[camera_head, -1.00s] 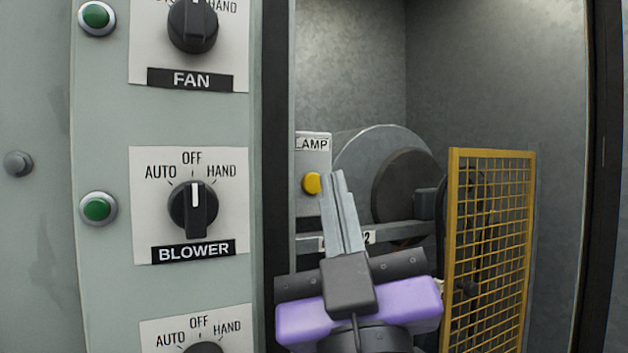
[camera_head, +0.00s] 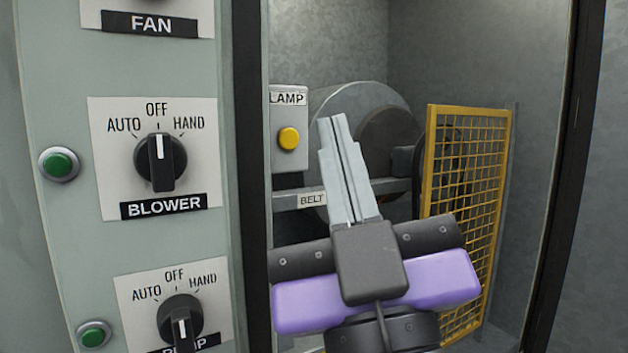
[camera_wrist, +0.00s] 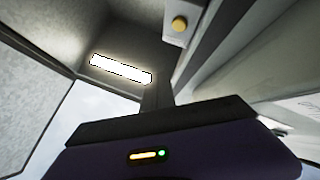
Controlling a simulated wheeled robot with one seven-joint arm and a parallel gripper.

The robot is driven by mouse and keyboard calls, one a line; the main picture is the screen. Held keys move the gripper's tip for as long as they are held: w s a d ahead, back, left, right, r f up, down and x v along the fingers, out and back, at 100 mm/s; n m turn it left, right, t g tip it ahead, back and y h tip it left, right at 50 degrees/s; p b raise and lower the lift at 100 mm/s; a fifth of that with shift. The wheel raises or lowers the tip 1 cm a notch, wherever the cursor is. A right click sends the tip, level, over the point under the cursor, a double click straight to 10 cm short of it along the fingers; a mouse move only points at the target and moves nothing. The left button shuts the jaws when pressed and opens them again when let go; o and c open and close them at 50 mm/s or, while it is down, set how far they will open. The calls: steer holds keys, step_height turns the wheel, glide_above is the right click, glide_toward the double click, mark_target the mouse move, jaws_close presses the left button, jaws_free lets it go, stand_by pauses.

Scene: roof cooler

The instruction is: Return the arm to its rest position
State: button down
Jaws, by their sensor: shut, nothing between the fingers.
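My gripper (camera_head: 338,130) is in the head view, right of the control panel. Its two grey fingers are together and point up, with nothing between them. It is in front of the open compartment, over the view of the blower drum (camera_head: 362,105) and the rail with a BELT label (camera_head: 312,199). A yellow button (camera_head: 289,138) on the LAMP box is just left of the fingertips, apart from them in the picture. In the wrist view my gripper's dark body fills the bottom; a yellow button (camera_wrist: 179,25) and a lit lamp (camera_wrist: 121,69) show above it.
The panel (camera_head: 60,250) on the left carries the BLOWER knob (camera_head: 161,162), pointing to OFF, and another knob (camera_head: 180,320) below. A yellow mesh guard (camera_head: 470,170) stands right of my gripper. A dark door frame post (camera_head: 255,200) separates panel and compartment.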

steer(key=s+d+f+m+g, duration=0.1)
steer(key=s+d+f, duration=0.15)
steer(key=f, duration=0.75)
steer(key=s+d+f+g+h, duration=0.15)
steer(key=d+f, duration=0.25)
steer(key=f, duration=0.7)
steer(key=s+d+f+m+g, duration=0.1)
steer(key=s+d+f+g, duration=0.2)
steer(key=f, duration=0.7)
steer(key=s+d+f+m+g+h, duration=0.2)
steer(key=s+d+f, duration=0.3)
steer(key=s+f, duration=0.4)
steer(key=s+d+f+m+g+h, duration=0.3)
steer(key=s+d+f, duration=0.3)
steer(key=s+f, duration=0.3)
steer(key=s+h, duration=0.1)
steer(key=s, duration=0.2)
steer(key=shift+d+f+g, duration=0.25)
steer(key=shift+f+g, duration=0.05)
steer(key=shift+g, duration=0.05)
steer(key=shift+d+h, duration=0.1)
steer(key=shift+h, duration=0.15)
